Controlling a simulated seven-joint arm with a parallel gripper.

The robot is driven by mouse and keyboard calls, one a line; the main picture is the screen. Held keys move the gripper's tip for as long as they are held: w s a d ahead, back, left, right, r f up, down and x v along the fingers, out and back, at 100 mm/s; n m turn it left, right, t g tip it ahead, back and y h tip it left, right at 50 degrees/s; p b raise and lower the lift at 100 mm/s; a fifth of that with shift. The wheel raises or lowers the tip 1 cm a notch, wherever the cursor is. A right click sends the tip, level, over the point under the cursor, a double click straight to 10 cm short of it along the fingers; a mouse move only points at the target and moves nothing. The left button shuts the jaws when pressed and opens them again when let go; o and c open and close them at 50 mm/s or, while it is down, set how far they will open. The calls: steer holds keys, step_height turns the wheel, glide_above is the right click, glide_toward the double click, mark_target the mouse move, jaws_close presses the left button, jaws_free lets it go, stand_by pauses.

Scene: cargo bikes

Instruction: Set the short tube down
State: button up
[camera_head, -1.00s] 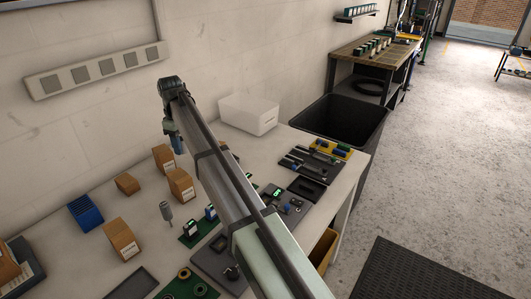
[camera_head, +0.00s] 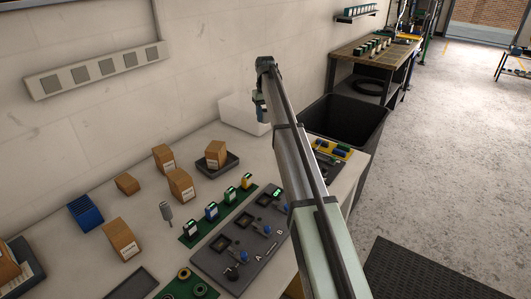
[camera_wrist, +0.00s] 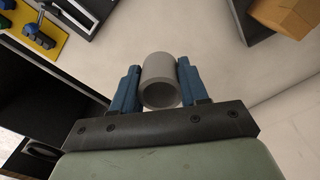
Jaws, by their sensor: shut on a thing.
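The short tube (camera_wrist: 162,82) is a grey, hollow cylinder, seen in the wrist view between the two blue fingers of my gripper (camera_wrist: 155,86). My gripper is shut on it, and its open end faces the wrist camera. In the head view my gripper (camera_head: 261,108) is raised above the bench, in front of the white box near the wall. The tube is too small and too covered there to make out clearly.
The white bench (camera_head: 90,263) holds several cardboard boxes, a dark tray (camera_head: 228,168) with a box in it, a blue rack (camera_head: 85,213) and a green board (camera_head: 190,238). A white box (camera_head: 236,112) stands at the back, with a black bin (camera_head: 367,128) beyond the bench end.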

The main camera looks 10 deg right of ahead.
glide_above(266, 151)
step_height(266, 151, down, 5)
steer(key=shift+s+a+f, duration=0.1)
steer(key=shift+s+f, duration=0.05)
steer(key=shift+f, duration=4.85)
steer(key=o, duration=1.2)
steer(key=shift+f, duration=0.15)
step_height(266, 151, up, 12)
steer(key=shift+r, duration=0.2)
